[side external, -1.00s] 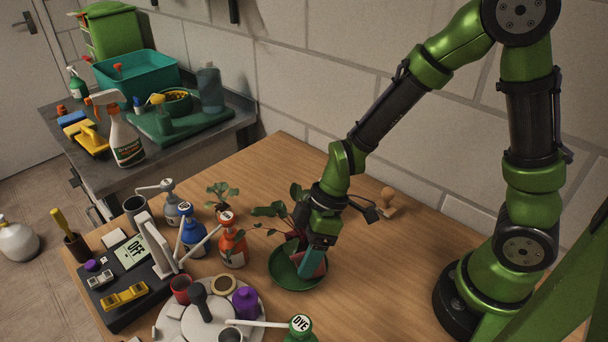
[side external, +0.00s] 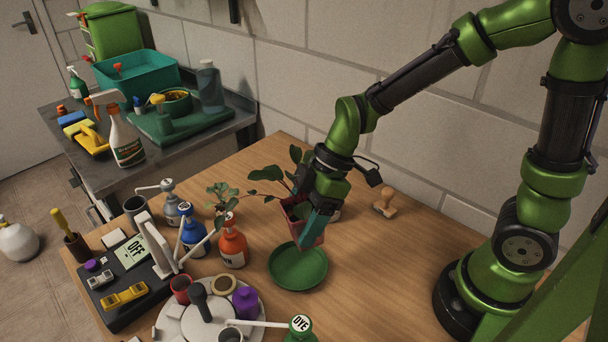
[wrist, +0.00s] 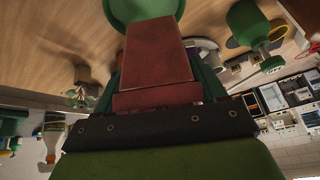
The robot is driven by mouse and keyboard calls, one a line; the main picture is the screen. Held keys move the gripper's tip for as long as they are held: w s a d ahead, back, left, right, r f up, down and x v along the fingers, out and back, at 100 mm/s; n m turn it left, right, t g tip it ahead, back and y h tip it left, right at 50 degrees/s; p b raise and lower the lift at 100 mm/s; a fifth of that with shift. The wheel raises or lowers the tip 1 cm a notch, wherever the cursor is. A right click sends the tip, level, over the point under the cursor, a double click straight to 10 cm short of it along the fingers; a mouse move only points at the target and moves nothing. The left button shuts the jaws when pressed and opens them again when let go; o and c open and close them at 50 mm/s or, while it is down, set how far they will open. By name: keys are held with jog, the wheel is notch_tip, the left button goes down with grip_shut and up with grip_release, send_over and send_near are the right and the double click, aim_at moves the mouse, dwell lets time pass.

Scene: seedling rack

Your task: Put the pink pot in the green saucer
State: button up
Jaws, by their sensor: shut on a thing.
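The pink pot (side external: 293,210) holds a leafy green seedling (side external: 270,199). My gripper (side external: 312,230) is shut on the pot and holds it slightly tilted, above and behind the green saucer. The fingers hide part of the pot. The green saucer (side external: 298,268) lies on the wooden bench, and its visible inside is empty. In the wrist view the pot (wrist: 158,55) fills the middle between my fingers, and part of the green saucer (wrist: 143,10) shows beyond it at the top edge.
An orange bottle (side external: 232,246) and a blue bottle (side external: 193,236) stand left of the saucer. A round white tray (side external: 177,326) with cups and a purple bottle is at front left. A wooden stamp (side external: 385,203) stands behind right. The bench right of the saucer is clear.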

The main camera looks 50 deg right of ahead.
jog(key=n, duration=0.2)
jog(key=g, duration=0.1)
jog(key=shift+w+a+f+n+y, duration=0.25)
jog(key=shift+a+n+y, duration=0.05)
jog(key=shift+a+n, duration=0.1)
jog(key=shift+a+r+n+g, duration=0.1)
jog(key=shift+a+n+g, duration=0.15)
jog(key=shift+n, duration=0.75)
jog(key=shift+f+y, duration=0.25)
jog(key=shift+y, duration=0.05)
send_over(297, 269)
notch_tip(297, 269, down, 8)
jog(key=shift+r, duration=0.25)
jog(key=o, duration=1.3)
jog(key=shift+f, duration=0.1)
jog(key=shift+c, duration=0.2)
